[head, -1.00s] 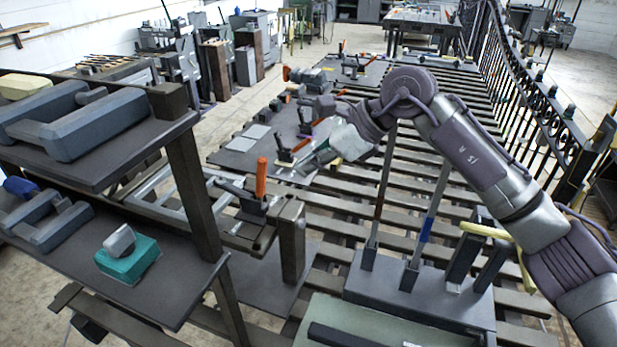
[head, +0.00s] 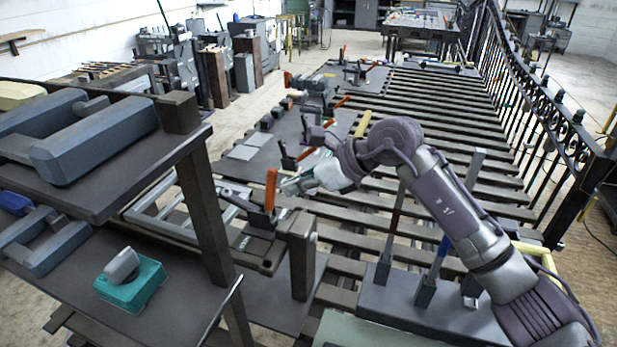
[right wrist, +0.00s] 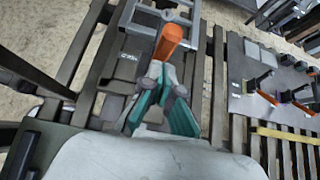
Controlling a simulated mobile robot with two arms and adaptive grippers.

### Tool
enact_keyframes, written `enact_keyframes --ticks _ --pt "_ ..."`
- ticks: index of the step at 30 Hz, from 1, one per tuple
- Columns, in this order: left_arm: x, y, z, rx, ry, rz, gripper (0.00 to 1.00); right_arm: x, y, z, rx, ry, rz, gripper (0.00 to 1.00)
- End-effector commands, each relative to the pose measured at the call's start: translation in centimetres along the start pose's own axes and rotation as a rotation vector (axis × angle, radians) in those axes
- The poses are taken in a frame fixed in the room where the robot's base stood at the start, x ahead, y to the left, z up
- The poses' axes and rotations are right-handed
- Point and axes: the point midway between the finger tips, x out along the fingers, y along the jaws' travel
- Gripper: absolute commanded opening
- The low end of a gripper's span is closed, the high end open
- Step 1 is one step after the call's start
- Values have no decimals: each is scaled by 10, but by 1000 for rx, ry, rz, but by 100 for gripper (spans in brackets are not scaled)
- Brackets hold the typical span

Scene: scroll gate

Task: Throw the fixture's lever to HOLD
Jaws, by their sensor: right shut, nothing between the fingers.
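The fixture (head: 250,250) is a dark block on a frame at the middle left of the head view. Its lever has an orange grip (head: 271,188) that stands nearly upright. In the right wrist view the orange grip (right wrist: 170,38) shows just beyond my fingertips, with the dark fixture block (right wrist: 118,72) to its left. Pale lettering on the block is too small to read. My right gripper (head: 284,186) is shut and empty, just right of the lever; it also shows in the right wrist view (right wrist: 160,72). I cannot tell whether it touches the lever. My left gripper is out of view.
A shelf (head: 110,185) with a teal block (head: 130,285) stands close on the left. A dark post (head: 302,255) rises right of the fixture. Other orange-handled levers (head: 307,152) stand on plates behind. An iron gate (head: 535,120) lines the right side.

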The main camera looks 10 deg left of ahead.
Motion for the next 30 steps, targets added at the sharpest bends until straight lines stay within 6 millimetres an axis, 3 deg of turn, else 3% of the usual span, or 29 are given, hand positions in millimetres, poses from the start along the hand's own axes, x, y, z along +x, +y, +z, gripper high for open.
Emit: enact_keyframes --ticks 17,27,30 --pt "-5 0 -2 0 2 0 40 4 3 8 -1 14 1 0" --pt "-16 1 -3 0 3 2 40 18 3 35 -4 289 -1 0" --pt "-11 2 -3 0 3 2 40 24 3 36 -2 345 -1 0"
